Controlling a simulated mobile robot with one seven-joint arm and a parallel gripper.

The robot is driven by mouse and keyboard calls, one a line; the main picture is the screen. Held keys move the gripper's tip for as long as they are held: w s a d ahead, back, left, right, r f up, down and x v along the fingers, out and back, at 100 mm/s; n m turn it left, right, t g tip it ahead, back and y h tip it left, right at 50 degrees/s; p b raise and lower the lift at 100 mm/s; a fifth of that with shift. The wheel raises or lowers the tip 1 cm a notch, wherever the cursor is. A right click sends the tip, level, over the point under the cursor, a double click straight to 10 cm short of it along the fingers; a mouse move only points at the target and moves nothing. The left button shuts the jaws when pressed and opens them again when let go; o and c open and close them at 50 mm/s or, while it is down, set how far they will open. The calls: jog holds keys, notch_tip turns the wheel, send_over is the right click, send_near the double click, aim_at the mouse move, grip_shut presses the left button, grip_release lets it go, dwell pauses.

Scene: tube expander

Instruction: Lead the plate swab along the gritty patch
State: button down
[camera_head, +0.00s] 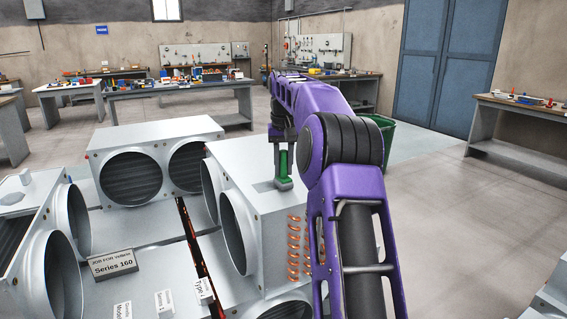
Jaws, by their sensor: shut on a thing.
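The plate swab (284,168) has a green upright handle and a grey foot. My gripper (283,148) points down and is shut on the top of the handle. The swab's foot is at the top face of a light metal box unit (245,160); I cannot tell whether it touches. A faint darker grey patch (262,187), which may be the gritty patch, shows on that top face just left of the foot. My purple arm covers the right part of the box top, and the fingertips are small and partly dark.
Other metal units with round duct openings (131,176) stand to the left. A sign reading Series 160 (112,263) and small labelled blocks (204,290) stand in front. Copper pipe bends (294,250) stick out of the box's right side. Open floor (450,220) lies to the right.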

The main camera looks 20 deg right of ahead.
jog(key=shift+f, duration=0.35)
dwell(0.5)
jog(key=shift+w+r+p, duration=0.3)
jog(key=shift+w+p, duration=0.05)
jog(key=shift+p, duration=0.65)
jog(key=w+p, duration=0.4)
jog(key=p, duration=0.3)
jog(key=shift+a, duration=0.1)
jog(key=shift+w+f+p, duration=0.1)
jog(key=shift+w+p, duration=0.65)
jog(key=shift+p, duration=0.25)
jog(key=shift+w+f, duration=0.1)
jog(key=shift+w, duration=0.05)
jog(key=shift+r, duration=0.95)
jog(key=shift+r, duration=0.1)
